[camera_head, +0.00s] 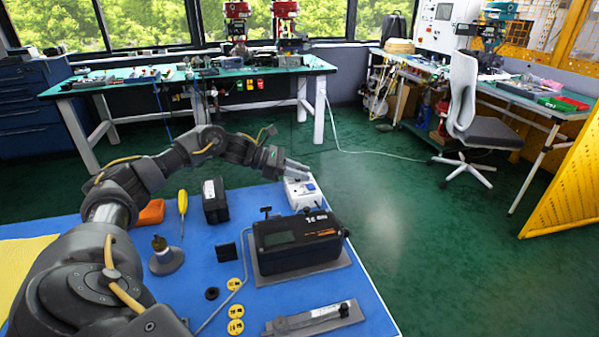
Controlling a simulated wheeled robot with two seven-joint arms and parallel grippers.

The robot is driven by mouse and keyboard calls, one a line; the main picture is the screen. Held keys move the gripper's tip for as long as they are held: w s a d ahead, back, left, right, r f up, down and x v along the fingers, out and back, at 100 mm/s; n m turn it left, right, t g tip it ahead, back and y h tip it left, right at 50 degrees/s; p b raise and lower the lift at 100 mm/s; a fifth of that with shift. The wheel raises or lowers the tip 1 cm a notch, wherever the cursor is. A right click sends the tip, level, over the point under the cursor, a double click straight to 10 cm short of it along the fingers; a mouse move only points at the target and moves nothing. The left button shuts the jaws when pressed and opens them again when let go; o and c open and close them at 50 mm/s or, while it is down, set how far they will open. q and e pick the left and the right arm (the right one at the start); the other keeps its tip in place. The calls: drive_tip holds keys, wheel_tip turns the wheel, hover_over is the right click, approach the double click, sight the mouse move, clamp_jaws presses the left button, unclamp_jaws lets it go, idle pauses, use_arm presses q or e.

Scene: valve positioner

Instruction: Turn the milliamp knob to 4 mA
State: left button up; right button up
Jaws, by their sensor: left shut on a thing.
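The white box (299,197) that appears to carry the milliamp knob stands at the far right corner of the blue table top. A small blue patch shows on its face. My left gripper (296,169) reaches over from the left, at the top of the box. Its fingers are closed on the knob, which they hide. The knob's setting and any reading are too small to tell. The black valve positioner (300,240) with a dark display stands on a grey plate in front of the box. My right gripper is out of view.
A black block (214,202), a yellow screwdriver (182,208), an orange item (150,212) and a grey round-based part (166,258) lie left of the positioner. Several yellow discs (235,311) and a grey bracket (313,318) lie nearer. Green floor is beyond the right edge.

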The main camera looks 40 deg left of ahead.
use_arm(q)
drive_tip(key=n+t+y+b, duration=0.3)
drive_tip(key=n+y, duration=0.1)
drive_tip(key=shift+f+n+b, duration=0.15)
drive_tip(key=shift+n+b, duration=0.15)
drive_tip(key=shift+n+t+y, duration=0.4)
drive_tip(key=shift+y, duration=0.2)
drive_tip(key=shift+d+r+n+t+y, duration=0.1)
drive_tip(key=shift+r+n+t+y, duration=0.15)
drive_tip(key=shift+n+y, duration=0.7)
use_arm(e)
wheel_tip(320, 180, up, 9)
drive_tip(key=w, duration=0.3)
use_arm(q)
drive_tip(key=n+y, duration=0.2)
drive_tip(key=shift+t+y+p, duration=0.25)
drive_tip(key=shift+y+p, duration=0.1)
drive_tip(key=shift+p, duration=0.05)
drive_tip(key=shift+f+n+y+p, duration=0.1)
drive_tip(key=shift+n+y+p, duration=0.5)
drive_tip(key=shift+n+y, duration=0.75)
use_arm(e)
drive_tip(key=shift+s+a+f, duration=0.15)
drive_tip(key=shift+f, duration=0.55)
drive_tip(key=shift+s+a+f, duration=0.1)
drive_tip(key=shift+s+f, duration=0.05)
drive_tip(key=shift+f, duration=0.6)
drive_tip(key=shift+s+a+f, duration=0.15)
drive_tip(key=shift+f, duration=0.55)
